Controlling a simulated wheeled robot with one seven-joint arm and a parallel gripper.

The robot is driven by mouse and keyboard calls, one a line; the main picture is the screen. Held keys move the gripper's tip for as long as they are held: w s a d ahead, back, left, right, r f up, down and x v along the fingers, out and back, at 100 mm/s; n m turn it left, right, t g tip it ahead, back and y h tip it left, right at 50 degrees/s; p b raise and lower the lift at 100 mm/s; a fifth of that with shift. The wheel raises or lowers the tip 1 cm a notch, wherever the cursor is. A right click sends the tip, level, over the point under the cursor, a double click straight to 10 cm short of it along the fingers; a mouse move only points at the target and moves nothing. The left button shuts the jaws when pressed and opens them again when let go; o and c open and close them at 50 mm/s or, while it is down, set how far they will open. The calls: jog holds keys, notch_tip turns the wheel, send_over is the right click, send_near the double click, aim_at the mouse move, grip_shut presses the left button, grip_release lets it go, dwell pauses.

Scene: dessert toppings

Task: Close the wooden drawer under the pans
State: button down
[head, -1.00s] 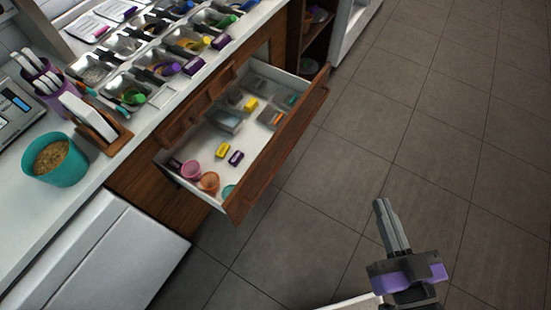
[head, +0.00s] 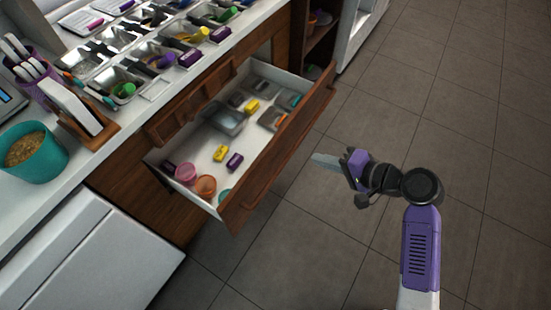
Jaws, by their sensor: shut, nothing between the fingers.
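The wooden drawer (head: 285,145) stands pulled far out from the counter, below the metal pans (head: 160,55). Its brown wooden front faces the floor on the right, and its white inside is open to view. It holds pink and orange tubs, yellow and purple small blocks and grey containers. My gripper (head: 318,159) is shut and empty. In the picture it lies just right of the drawer front, with its fingers pointing left toward it. A gap of floor shows between the fingertips and the front; the gripper's height against the drawer is hard to tell.
The white counter (head: 150,97) carries a teal tub (head: 35,165), a purple holder with utensils and a wooden block. A white appliance (head: 95,260) stands below it at lower left. An open shelf (head: 318,45) is beyond the drawer. The tiled floor (head: 450,120) on the right is clear.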

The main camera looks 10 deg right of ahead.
jog(key=s+a+g, duration=0.1)
jog(key=s+a, duration=0.1)
jog(key=b, duration=0.1)
send_near(266, 156)
notch_tip(266, 156, down, 3)
jog(key=shift+y, duration=0.4)
jog(key=w+a, duration=0.2)
jog(key=w, duration=0.1)
jog(key=shift+w+a+f, duration=0.15)
jog(key=shift+a+f, duration=0.1)
jog(key=shift+f, duration=0.15)
jog(key=shift+w+a, duration=0.4)
jog(key=w+a+b, duration=0.8)
jog(key=w+a, duration=1)
jog(key=shift+w+a, duration=0.2)
